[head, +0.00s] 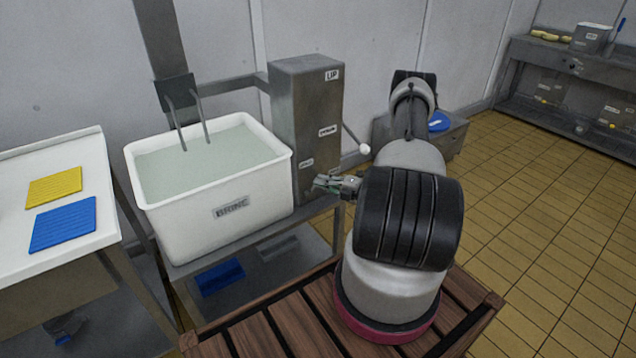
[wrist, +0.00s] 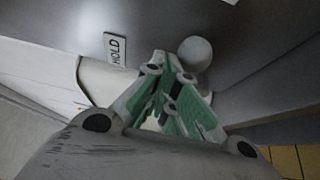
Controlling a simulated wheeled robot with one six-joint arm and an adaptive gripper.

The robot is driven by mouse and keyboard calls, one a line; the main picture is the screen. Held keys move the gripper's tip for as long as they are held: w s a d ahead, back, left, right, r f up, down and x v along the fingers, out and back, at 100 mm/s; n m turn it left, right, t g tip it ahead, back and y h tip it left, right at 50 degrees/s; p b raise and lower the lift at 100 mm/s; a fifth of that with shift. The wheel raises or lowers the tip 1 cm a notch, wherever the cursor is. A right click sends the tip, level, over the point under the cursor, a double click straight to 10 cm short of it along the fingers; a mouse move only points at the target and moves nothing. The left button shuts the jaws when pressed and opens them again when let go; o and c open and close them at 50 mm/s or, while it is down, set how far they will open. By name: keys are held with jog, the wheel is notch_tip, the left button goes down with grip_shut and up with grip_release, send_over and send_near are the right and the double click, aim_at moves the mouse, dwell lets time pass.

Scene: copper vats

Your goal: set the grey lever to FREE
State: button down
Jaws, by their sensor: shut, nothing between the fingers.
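The grey column (head: 300,120) beside the white vat carries several small labels; the top one reads UP and the lower ones are too small to read. A thin lever with a pale ball knob (head: 364,148) sticks out at the column's right side. The wrist view shows a HOLD label (wrist: 115,48) and a grey ball knob (wrist: 195,53) to its right; I cannot tell if it is the same knob. My gripper (head: 322,183) is low by the column's front, below the pale knob. Its green-padded fingers (wrist: 168,80) are shut and empty, close below the grey knob. No FREE label is readable.
The white BRINE vat (head: 220,190) stands left of the column, with a hooked frame (head: 178,92) over it. A white table (head: 60,200) with yellow and blue mats is at far left. Open tiled floor (head: 540,220) lies to the right, before a grey shelf (head: 570,85).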

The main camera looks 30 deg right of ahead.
jog(key=shift+d+f, duration=0.65)
jog(key=shift+d, duration=0.15)
jog(key=shift+d, duration=0.1)
jog(key=s+f, duration=0.1)
jog(key=s, duration=0.8)
jog(key=shift+s+d, duration=0.2)
jog(key=shift+d, duration=0.15)
jog(key=shift+f, duration=0.1)
dwell(0.4)
